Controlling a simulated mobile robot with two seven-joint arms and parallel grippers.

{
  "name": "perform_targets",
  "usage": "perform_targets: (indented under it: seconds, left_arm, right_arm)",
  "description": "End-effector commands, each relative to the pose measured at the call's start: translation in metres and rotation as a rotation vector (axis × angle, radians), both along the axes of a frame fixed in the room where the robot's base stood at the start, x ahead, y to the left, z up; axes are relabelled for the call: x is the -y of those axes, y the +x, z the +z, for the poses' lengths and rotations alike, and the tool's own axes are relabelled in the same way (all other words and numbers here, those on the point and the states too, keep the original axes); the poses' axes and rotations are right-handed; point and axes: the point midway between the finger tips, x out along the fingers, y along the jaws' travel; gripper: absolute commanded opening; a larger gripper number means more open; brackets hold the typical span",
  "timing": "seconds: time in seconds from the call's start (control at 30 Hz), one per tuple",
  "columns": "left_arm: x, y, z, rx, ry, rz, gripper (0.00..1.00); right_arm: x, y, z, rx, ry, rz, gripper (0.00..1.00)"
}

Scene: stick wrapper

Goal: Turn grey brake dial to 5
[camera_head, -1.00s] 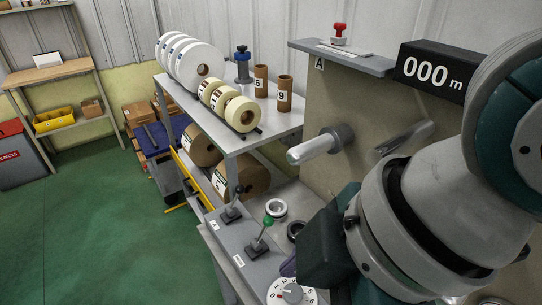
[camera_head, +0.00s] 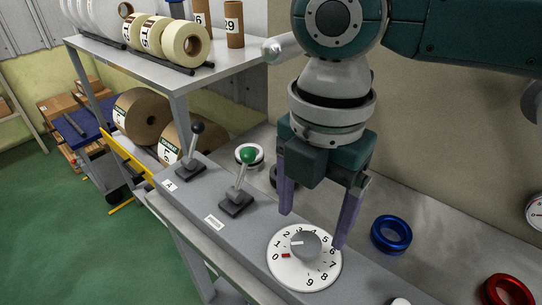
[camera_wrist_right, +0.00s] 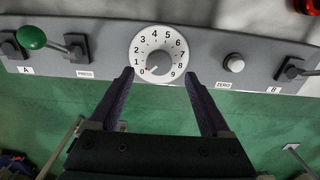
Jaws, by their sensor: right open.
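A red mark lies beside the 0. In the right wrist view the knob (camera_wrist_right: 158,62) sits within the plate, and its pointer appears to aim toward the 0 side. My right gripper (camera_head: 313,228) is open and empty, its two purple fingers above the dial and on either side of the knob. In the right wrist view the fingertips (camera_wrist_right: 158,74) show at the plate's lower edge, apart from the knob. My left gripper is not in view.
A green-knobbed lever (camera_head: 247,158) and a black-knobbed lever (camera_head: 197,130) stand left of the dial. A blue ring (camera_head: 391,234) and a red ring (camera_head: 508,291) lie to the right. A white button (camera_wrist_right: 234,63) is beside the dial in the right wrist view.

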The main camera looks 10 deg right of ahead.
Motion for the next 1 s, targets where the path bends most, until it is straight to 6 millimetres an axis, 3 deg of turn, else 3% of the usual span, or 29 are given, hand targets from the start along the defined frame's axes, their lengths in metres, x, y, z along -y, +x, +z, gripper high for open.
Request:
perform_targets:
  seconds: [0.1, 0.23, 0.63, 1.0]
  left_arm:
    - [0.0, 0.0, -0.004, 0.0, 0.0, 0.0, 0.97]
    - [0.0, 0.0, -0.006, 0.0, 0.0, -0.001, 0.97]
    - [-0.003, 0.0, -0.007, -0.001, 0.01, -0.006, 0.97]
    - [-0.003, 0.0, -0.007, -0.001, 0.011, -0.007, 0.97]
  right_arm:
    - [0.0, -0.001, -0.024, -0.004, 0.0, 0.0, 0.81]
    - [0.0, 0.0, -0.04, -0.001, -0.001, -0.001, 0.81]
    - [-0.001, 0.0, -0.048, 0.001, 0.001, 0.001, 0.8]
    - [-0.001, 0.0, -0.047, 0.001, 0.001, 0.0, 0.39]
